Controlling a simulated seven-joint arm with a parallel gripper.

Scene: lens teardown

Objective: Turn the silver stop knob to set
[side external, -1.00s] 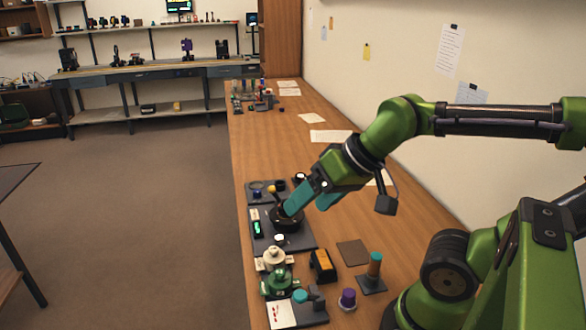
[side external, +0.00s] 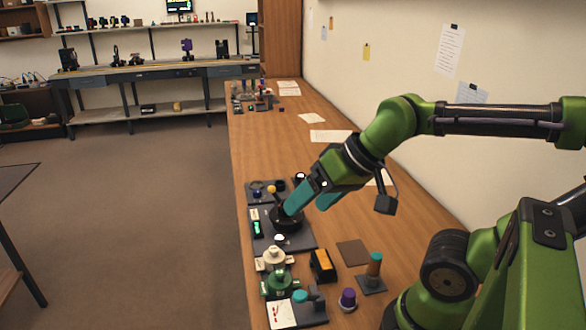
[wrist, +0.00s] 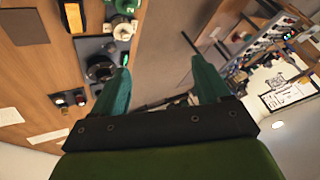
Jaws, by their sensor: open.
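A small pale, silvery knob (side external: 279,238) stands on the near end of a dark base plate (side external: 263,245); I take it for the stop knob, but its markings are too small to read. A round black unit (side external: 288,224) sits on the same plate, beside a green-lit display (side external: 257,228). My gripper (side external: 306,205) has teal fingers, spread apart and empty. In the side view one finger overlaps the black unit; I cannot tell if it touches. In the wrist view the gripper (wrist: 160,66) has nothing between its fingers, and the black unit (wrist: 98,70) is left of them.
A cream part (side external: 273,259) and a green part (side external: 279,284) stand in front of the plate. An orange-topped black box (side external: 322,266), a teal-topped post (side external: 374,268) and a purple-topped knob (side external: 348,299) are to the right. A dark tray (side external: 262,186) lies behind.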

